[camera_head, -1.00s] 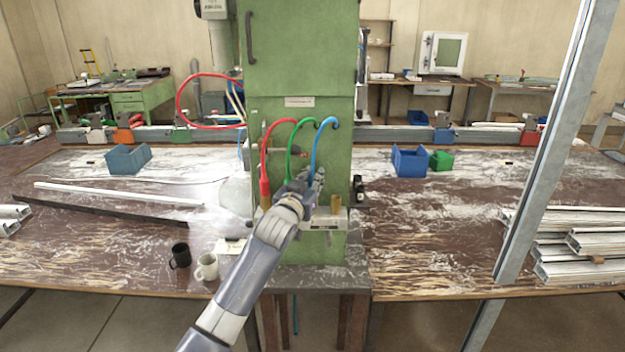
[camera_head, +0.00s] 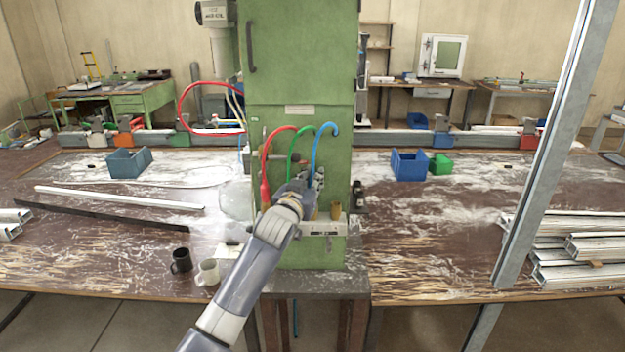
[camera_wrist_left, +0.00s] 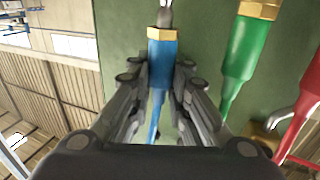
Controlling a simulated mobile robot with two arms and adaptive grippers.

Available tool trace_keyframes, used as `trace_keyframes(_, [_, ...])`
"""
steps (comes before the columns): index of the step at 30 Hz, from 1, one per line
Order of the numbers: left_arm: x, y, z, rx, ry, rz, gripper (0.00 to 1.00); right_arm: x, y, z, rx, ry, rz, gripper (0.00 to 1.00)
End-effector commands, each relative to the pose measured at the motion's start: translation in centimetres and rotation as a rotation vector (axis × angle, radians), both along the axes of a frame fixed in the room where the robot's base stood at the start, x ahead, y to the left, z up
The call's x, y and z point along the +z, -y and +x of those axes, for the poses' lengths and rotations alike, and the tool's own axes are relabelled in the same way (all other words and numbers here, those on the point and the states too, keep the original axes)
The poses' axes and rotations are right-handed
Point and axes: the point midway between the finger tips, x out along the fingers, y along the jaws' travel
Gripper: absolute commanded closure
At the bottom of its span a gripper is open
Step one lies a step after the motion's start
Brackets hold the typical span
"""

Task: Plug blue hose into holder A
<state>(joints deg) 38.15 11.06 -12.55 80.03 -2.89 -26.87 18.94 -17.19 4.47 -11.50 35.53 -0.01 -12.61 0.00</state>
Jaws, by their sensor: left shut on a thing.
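The blue hose (camera_head: 322,150) arches out of the green machine column and runs down to my left gripper (camera_head: 308,186). In the left wrist view the gripper (camera_wrist_left: 160,70) is shut on the blue hose's connector (camera_wrist_left: 161,62), which has a brass nut and a metal tip pointing away from the hose. In the head view the gripper hides this connector. A ledge (camera_head: 323,229) on the column carries brass sockets; one socket (camera_head: 336,210) stands right of the gripper. I cannot read which holder is A. My right gripper is not in view.
The red hose (camera_head: 264,170) and green hose (camera_head: 291,160) hang close left of the blue one; the green connector (camera_wrist_left: 241,48) is beside the gripper in the wrist view. A black mug (camera_head: 180,261) and white mug (camera_head: 208,272) stand at the front left.

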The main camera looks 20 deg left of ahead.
Motion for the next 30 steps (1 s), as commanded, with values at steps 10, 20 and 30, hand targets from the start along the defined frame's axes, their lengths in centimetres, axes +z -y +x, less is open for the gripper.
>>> trace_keyframes(10, [1.3, 0.0, 0.0, 0.000, 0.001, -0.001, 1.00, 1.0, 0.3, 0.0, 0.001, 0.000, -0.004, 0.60])
trace_keyframes(20, [1.8, 0.0, 0.0, 0.000, 0.000, 0.000, 1.00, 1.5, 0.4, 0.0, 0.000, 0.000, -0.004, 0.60])
trace_keyframes(30, [1.8, 0.0, 0.0, 0.000, 0.001, 0.000, 1.00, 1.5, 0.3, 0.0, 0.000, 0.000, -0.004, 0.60])
